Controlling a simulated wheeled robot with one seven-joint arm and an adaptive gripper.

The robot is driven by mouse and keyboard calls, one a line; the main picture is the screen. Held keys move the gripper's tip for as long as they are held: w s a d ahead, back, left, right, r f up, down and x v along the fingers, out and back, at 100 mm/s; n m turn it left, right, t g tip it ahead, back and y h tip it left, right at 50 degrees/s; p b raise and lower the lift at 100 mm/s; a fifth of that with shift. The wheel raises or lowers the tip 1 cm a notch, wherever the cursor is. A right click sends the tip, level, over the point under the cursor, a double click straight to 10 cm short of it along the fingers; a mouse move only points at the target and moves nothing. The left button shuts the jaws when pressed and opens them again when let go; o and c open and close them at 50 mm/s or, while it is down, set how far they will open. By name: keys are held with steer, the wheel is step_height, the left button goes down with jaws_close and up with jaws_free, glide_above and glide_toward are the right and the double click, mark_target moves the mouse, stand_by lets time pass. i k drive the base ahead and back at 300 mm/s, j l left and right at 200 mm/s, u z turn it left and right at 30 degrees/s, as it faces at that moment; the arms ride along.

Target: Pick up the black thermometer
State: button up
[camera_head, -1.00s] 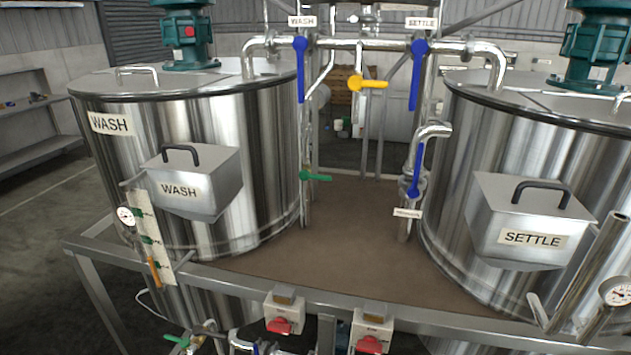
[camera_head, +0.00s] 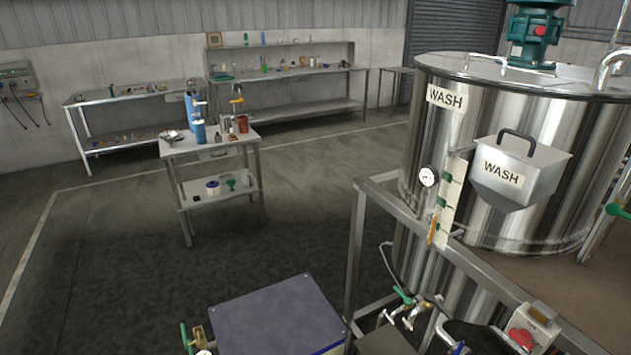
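I cannot make out a black thermometer in the head view. Small items too small to identify lie on the small work table (camera_head: 205,147) at left centre and on the benches behind it. A round white dial gauge (camera_head: 428,176) sits on the side of the steel WASH tank (camera_head: 540,130). A pale strip (camera_head: 452,200) with green fittings and an orange piece stands beside the gauge. My gripper cannot be made out in this view.
Two metal benches, a left one (camera_head: 128,97) and a back one (camera_head: 290,73), stand along the walls. A blue-topped box (camera_head: 275,325) is low in front. The tank's steel frame (camera_head: 357,250) stands at right. Dark floor between box and table is clear.

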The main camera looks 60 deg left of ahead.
mark_target(429, 175)
steer(key=u, duration=1.55)
steer(key=i+j+z, duration=0.15)
steer(key=i, duration=0.15)
